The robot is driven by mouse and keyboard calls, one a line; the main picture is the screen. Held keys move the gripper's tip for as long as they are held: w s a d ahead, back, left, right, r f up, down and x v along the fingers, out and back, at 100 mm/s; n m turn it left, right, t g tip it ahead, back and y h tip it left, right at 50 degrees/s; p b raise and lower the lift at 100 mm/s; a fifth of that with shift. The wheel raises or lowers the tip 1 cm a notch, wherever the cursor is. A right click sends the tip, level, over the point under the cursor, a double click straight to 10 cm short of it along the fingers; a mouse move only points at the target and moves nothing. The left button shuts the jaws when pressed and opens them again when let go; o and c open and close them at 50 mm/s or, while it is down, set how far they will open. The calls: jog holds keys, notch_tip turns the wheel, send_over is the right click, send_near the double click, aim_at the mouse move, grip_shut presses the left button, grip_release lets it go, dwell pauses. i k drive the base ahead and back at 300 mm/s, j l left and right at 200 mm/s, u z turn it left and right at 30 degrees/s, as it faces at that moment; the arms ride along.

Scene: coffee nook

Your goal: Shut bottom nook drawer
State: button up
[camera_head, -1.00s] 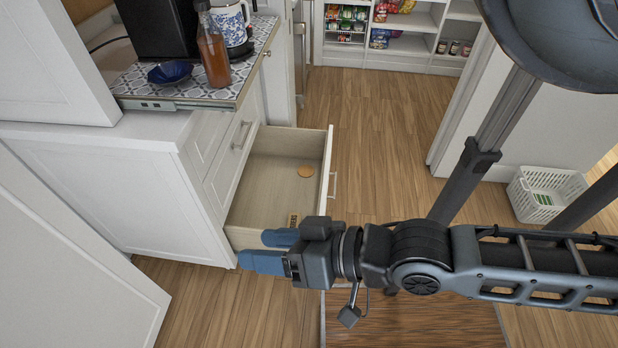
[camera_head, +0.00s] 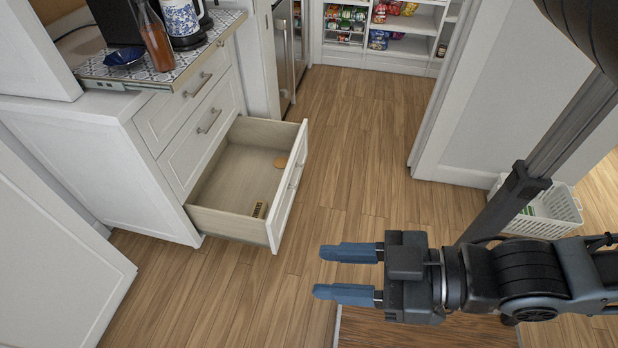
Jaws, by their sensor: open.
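The bottom nook drawer (camera_head: 236,222) is pulled well out of the white cabinet (camera_head: 105,160). Its white front panel (camera_head: 287,190) faces right, toward the open floor. My gripper (camera_head: 330,272) has two blue fingers spread apart and pointing left. It is empty and appears to the right of the drawer's near front corner, apart from it.
A white basket (camera_head: 548,214) stands at right. Wood floor (camera_head: 355,170) is clear beyond the drawer front.

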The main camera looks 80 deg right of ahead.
aim_at(241, 171)
jog(key=z, duration=1.5)
jog(key=i+l+u, duration=0.1)
jog(key=i, duration=0.45)
jog(key=i+l, duration=0.1)
jog(key=i, duration=0.4)
jog(key=u, duration=0.05)
